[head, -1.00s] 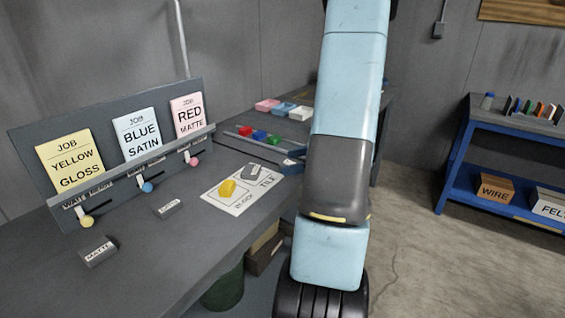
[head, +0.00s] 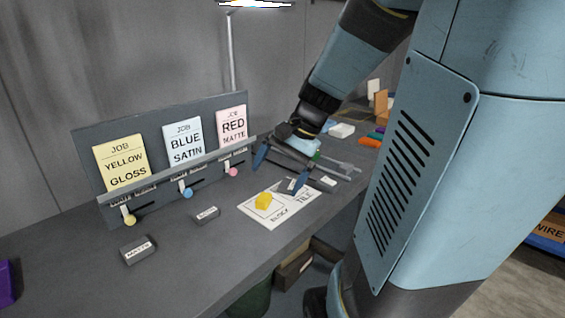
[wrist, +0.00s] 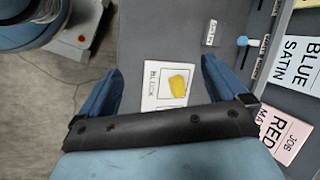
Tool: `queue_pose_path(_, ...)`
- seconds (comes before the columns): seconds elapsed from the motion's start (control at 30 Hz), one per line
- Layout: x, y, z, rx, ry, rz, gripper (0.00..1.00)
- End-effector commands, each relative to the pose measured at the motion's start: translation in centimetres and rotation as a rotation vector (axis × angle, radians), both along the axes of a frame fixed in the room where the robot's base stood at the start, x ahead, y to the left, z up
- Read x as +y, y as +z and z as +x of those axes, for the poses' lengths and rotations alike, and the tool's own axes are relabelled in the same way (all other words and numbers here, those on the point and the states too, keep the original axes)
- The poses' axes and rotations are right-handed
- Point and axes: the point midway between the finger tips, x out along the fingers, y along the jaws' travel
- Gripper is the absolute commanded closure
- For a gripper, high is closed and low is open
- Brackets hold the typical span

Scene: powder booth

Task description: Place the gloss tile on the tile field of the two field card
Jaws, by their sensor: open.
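The two field card (head: 277,218) lies on the bench, with fields lettered BLOCK and TILE. A yellow block (head: 263,201) sits on the block field; the wrist view also shows the yellow block (wrist: 178,86) on the card (wrist: 152,98). A small dark tile (head: 292,184) with a pale label shows at the tile field, partly hidden by a finger; its lettering is unreadable here. My gripper (head: 279,172) is open and over the card's far side, its fingers wide apart. In the wrist view, my gripper (wrist: 160,85) shows nothing held; its dark crossbar hides part of the card.
A tile lettered MATTE (head: 138,249) and another dark labelled tile (head: 207,215) lie left of the card. Behind stands a rack with yellow (head: 120,162), blue (head: 182,142) and red (head: 232,125) job cards. A purple object (head: 6,283) is at the left edge.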

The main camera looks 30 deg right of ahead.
Motion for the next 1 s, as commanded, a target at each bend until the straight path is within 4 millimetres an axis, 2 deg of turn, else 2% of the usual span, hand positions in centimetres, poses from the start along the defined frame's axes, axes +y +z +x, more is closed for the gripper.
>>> queue_pose_path(0.03, 0.8, 0.7, -0.8, -0.04, 0.068, -0.057, 0.01)
queue_pose_path(0.2, 2.4, 2.5, -3.2, -0.159, 0.28, -0.249, 0.01)
queue_pose_path(0.5, 3.8, 5.7, -6.7, -0.383, 0.596, -0.555, 0.01)
queue_pose_path(0.7, 3.1, 6.8, -7.7, -0.461, 0.69, -0.657, 0.01)
queue_pose_path(1.0, 3.1, 6.9, -7.8, -0.471, 0.705, -0.673, 0.01)
